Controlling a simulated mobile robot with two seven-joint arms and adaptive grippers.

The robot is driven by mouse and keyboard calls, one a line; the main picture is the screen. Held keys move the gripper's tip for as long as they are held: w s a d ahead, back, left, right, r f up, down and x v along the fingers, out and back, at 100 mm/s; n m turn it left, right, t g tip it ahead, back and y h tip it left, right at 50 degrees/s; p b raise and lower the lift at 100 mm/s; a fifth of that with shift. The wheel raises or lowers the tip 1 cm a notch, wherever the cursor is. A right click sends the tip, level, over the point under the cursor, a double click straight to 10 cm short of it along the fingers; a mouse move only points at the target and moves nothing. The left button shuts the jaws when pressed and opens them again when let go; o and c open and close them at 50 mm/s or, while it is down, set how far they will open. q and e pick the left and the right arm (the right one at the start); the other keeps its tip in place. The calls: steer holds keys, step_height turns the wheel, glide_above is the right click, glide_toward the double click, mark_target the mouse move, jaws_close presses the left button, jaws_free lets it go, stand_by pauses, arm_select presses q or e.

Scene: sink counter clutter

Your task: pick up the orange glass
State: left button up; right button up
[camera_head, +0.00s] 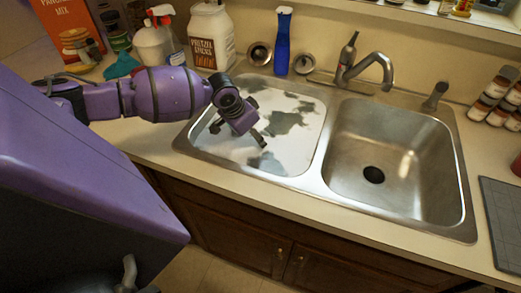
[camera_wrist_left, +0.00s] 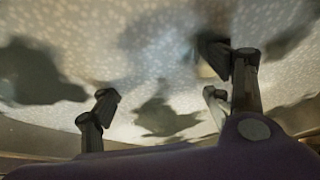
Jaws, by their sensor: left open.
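I cannot make out an orange glass in either view. My left gripper (camera_head: 240,133) is over the left side of the sink, above a white surface with grey patches (camera_head: 298,145), with its fingers spread apart. In the left wrist view the open fingers (camera_wrist_left: 168,98) stand apart in front of a pale speckled surface with dark blotches (camera_wrist_left: 160,60). A small pale tan patch shows beside the right finger there, too unclear to name. No glass shows between the fingers. My right gripper is in neither view.
The right basin (camera_head: 400,150) is empty, with the faucet (camera_head: 365,68) behind it. A blue bottle (camera_head: 283,42), a pretzel jar (camera_head: 211,38) and a spray bottle (camera_head: 154,42) stand along the back. Spice jars (camera_head: 497,90) and a dark grey mat (camera_head: 503,225) are at right.

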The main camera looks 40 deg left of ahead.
arm_select(q)
steer(key=x, duration=0.7)
steer(key=shift+d, duration=0.3)
steer(key=shift+r, duration=0.1)
steer(key=c, duration=1.4)
steer(key=shift+r, duration=0.15)
steer(key=shift+c, duration=0.6)
